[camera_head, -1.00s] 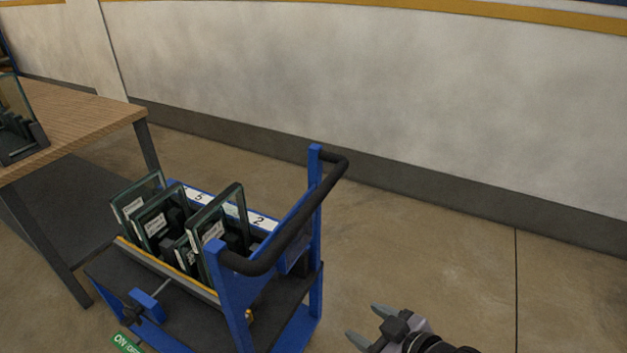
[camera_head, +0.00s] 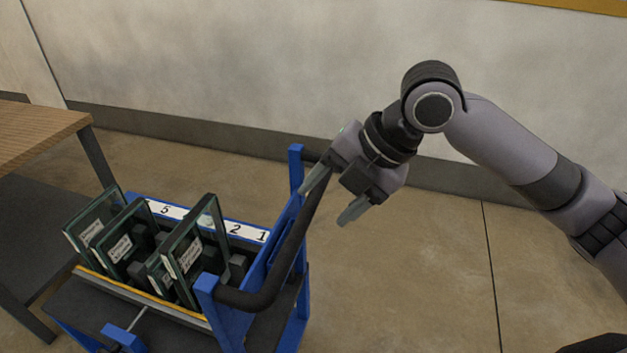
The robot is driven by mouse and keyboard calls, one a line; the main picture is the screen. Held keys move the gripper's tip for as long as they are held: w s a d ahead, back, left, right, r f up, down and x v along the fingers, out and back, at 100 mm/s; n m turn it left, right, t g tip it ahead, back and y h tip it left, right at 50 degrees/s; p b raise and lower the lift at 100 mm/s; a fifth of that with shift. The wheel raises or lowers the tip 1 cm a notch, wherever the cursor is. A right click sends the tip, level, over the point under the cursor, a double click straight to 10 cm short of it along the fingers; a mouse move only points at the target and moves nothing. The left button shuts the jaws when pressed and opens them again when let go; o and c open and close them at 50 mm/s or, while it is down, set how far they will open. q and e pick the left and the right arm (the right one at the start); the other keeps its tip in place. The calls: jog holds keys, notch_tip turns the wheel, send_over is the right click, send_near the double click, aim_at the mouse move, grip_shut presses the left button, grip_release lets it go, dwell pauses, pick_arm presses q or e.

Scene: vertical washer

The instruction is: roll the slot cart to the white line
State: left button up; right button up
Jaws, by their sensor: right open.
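The slot cart (camera_head: 224,325) is blue with a dark deck, at the lower left of the head view. Several framed glass panes (camera_head: 187,262) stand in its slots, beside a white number strip (camera_head: 236,230). Its black push handle (camera_head: 290,245) is on the right side, between two blue posts. My right gripper (camera_head: 328,202) is open, its fingers pointing down and left near the far part of the handle. One finger overlaps the handle in the picture; I cannot tell whether they touch. My left gripper is out of view. No white line is visible on the floor.
A wooden-topped table (camera_head: 40,132) with dark legs stands left of the cart. A pale wall (camera_head: 250,60) with a dark base strip (camera_head: 220,137) runs behind. The concrete floor (camera_head: 420,270) right of the cart is clear.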

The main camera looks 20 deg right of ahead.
aim_at(301, 229)
jog(key=shift+n+h, duration=0.3)
jog(key=shift+n, duration=0.2)
jog(key=b+x, duration=0.6)
jog(key=b, duration=0.2)
jog(key=shift+d+f, duration=0.1)
jog(key=shift+f, duration=0.1)
jog(key=shift+w+a+f, duration=0.1)
jog(key=shift+a+f, duration=0.15)
jog(key=shift+x, duration=2.1)
grip_shut()
